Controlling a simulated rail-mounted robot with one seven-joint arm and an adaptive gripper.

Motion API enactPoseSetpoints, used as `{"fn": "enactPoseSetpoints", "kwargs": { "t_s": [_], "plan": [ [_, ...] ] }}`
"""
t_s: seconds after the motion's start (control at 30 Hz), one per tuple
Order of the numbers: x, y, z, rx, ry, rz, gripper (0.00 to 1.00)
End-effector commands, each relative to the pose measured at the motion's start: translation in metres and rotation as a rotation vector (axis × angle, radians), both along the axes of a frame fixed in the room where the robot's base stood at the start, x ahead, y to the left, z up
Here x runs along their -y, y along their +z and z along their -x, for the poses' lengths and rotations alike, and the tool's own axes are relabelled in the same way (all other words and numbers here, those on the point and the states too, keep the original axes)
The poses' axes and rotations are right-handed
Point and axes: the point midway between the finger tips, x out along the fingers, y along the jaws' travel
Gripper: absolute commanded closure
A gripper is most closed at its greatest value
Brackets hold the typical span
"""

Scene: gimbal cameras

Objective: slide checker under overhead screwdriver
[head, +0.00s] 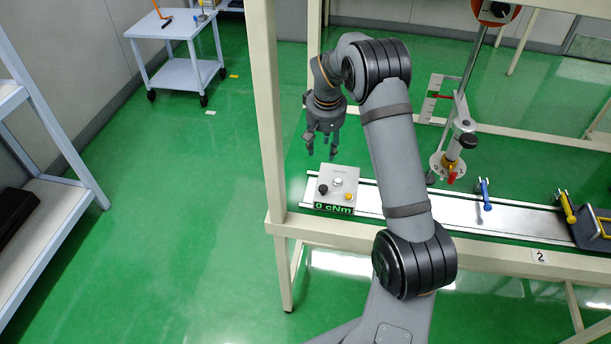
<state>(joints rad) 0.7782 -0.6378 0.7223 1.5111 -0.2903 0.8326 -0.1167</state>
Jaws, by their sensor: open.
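The checker (338,189) is a grey box with a knob, a black button, a yellow button and a green "0 cNm" display. It sits at the left end of the pale rail on the bench. My gripper (322,152) is open and empty, pointing down just above and behind the checker, apart from it. The overhead screwdriver (458,150) hangs over the rail to the right of the checker, with a red and yellow lower end. My arm hides part of the rail between them.
A dark tray (590,232) is at the right end. A cream post (268,120) rises left of the checker. A white cart (178,72) stands far left on open green floor.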

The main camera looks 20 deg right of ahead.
Motion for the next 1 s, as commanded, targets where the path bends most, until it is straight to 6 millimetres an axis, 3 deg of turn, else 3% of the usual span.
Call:
{"fn": "enactPoseSetpoints", "kwargs": {
  "t_s": [0.2, 0.3, 0.8, 1.0],
  "plan": [
    [-0.017, 0.001, 0.043, -0.161, -0.038, -0.069, 0.58],
    [-0.020, -0.002, 0.051, -0.190, -0.030, -0.079, 0.58],
    [-0.020, -0.082, 0.051, -0.189, -0.020, -0.077, 0.58],
    [-0.020, -0.099, 0.051, -0.185, -0.019, -0.077, 0.58]
  ]
}}
